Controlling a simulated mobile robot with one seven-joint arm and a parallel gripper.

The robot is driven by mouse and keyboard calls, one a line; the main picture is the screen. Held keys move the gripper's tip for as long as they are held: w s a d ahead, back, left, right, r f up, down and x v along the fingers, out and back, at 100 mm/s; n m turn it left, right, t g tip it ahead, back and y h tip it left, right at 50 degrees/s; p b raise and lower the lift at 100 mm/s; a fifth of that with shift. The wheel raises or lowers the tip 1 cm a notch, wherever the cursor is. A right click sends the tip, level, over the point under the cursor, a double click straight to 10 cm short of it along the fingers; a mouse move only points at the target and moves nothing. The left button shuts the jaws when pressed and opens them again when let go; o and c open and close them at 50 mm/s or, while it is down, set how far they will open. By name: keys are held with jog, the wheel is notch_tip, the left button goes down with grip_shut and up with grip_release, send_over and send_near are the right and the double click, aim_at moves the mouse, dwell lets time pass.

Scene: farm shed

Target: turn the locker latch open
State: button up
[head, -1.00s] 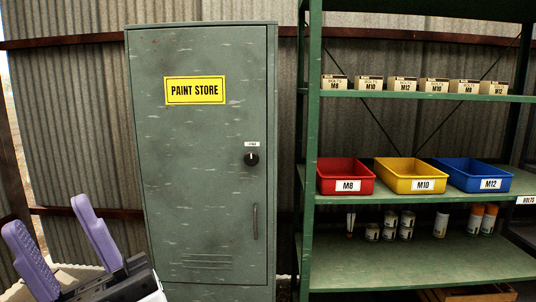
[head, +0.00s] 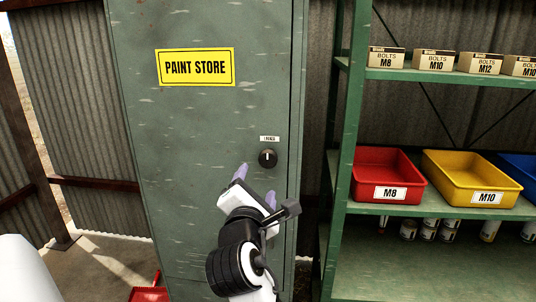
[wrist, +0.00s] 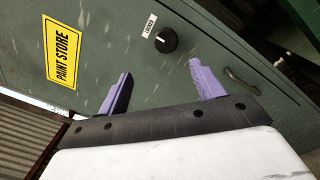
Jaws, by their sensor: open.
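The green locker (head: 190,130) stands in front of me with its door shut and a yellow PAINT STORE sign. Its latch is a round black knob (head: 267,158) with a pale pointer line, on the door's right side below a small white label. In the wrist view the knob (wrist: 166,40) lies beyond the fingertips, between them and nearer the right one. My gripper (head: 257,185) has purple fingers and is below and close to the knob in the head view. In the wrist view my gripper (wrist: 160,83) is open with nothing between its fingers.
A green shelf rack (head: 345,165) stands right of the locker. It holds a red M8 bin (head: 376,158), a yellow M10 bin (head: 470,172) and bolt boxes (head: 435,60). A red object (head: 150,291) is on the floor at lower left.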

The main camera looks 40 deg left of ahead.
aim_at(267, 161)
jog(key=p+x, duration=0.1)
jog(key=x, duration=0.3)
jog(key=p+x, duration=0.1)
jog(key=x, duration=0.4)
jog(key=p+x, duration=0.1)
jog(key=x, duration=0.3)
jog(key=shift+w+d+f, duration=0.2)
jog(key=shift+w+f, duration=0.2)
jog(key=shift+w, duration=0.2)
jog(key=c, duration=1)
